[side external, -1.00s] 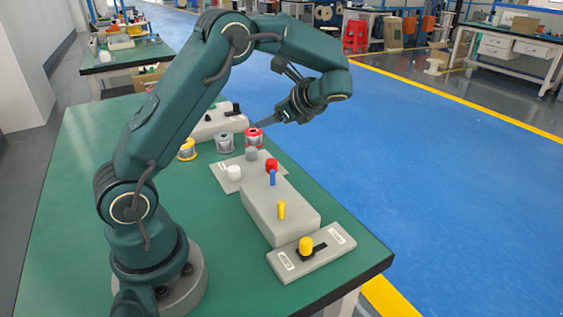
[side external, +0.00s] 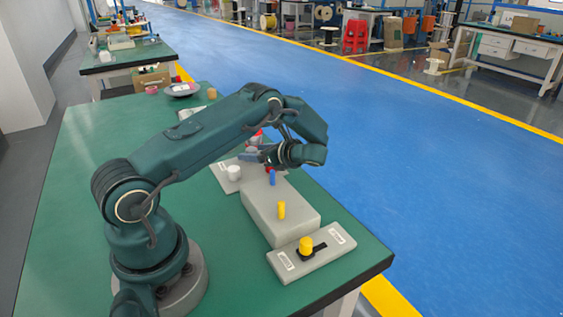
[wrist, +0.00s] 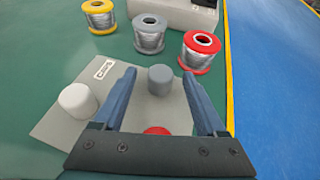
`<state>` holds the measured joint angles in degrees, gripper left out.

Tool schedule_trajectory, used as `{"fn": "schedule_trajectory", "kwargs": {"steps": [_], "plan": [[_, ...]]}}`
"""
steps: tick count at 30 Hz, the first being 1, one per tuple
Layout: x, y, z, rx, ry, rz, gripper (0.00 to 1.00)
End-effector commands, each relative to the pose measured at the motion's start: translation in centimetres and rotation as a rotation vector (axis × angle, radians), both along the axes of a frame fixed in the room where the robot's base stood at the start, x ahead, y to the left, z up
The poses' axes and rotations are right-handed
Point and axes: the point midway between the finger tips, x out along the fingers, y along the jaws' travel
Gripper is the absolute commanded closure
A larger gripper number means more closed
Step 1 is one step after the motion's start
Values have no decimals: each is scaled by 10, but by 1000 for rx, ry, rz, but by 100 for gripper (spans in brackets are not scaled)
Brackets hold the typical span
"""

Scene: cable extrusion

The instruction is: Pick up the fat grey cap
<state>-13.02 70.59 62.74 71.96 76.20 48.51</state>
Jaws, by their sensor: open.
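The fat grey cap (wrist: 160,79) is a short dark-grey cylinder standing on a light grey plate (wrist: 60,135). In the wrist view it shows between the two fingertips of my gripper (wrist: 159,73), with space on both sides. The jaws are open and hold nothing. In the side view my gripper (side external: 249,157) is low over the far end of the plate, and the grey cap is hidden behind it. I cannot tell whether the fingertips are down beside the cap or still above it.
A white cap (wrist: 78,101) stands left of the grey one, and a red cap (wrist: 157,131) is partly under my gripper. Yellow (wrist: 99,17), grey (wrist: 149,34) and red (wrist: 199,52) spools stand beyond. A grey block with blue (side external: 272,178) and yellow (side external: 281,210) pegs is nearer.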

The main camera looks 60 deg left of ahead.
Motion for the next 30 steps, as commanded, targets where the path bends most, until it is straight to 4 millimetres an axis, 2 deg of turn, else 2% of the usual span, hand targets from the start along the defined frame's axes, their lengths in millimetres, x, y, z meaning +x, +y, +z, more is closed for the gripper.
{"fn": "schedule_trajectory", "kwargs": {"steps": [9,15,25,30], "plan": [[-1,3,-1,0,-1,-1,26],[-1,3,-1,0,-1,-1,100],[-1,3,0,0,-1,-1,100],[0,3,9,1,-3,-1,100]]}}
